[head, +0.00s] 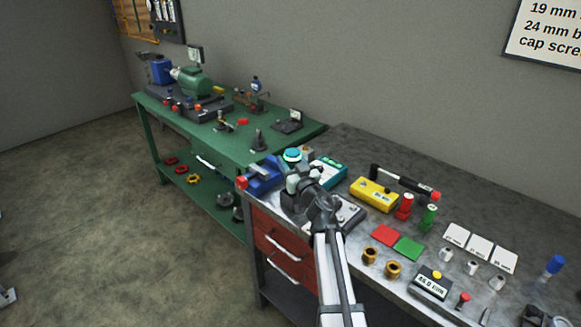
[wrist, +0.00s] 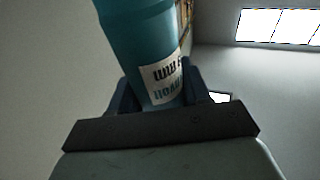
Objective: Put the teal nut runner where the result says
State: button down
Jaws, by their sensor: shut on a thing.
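The teal nut runner (wrist: 140,45) fills the upper middle of the wrist view, a teal cylinder with a white label partly cut off. My gripper (wrist: 155,90) is shut on it, its dark fingers on both sides. In the head view the round teal top of the nut runner (head: 292,154) shows above my gripper (head: 292,168), near the left end of the grey bench. The rest of the nut runner is hidden there. A red mat (head: 386,235) and a green mat (head: 409,249) lie side by side on the bench. A grey display box (head: 431,284) has small, hard-to-read digits.
A blue vise (head: 264,172) and a teal case (head: 328,173) are close to my gripper. A yellow box (head: 373,194), red bottle (head: 405,206), green bottle (head: 428,217), brass parts (head: 369,256) and white cards (head: 479,246) crowd the bench. The back of the bench has free room.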

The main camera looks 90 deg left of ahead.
jog(key=shift+f, duration=1.45)
jog(key=c, duration=0.5)
grip_release()
jog(key=shift+r, duration=0.1)
jog(key=shift+r, duration=0.55)
jog(key=v, duration=1.2)
jog(key=shift+f, duration=0.1)
jog(key=shift+s, duration=0.1)
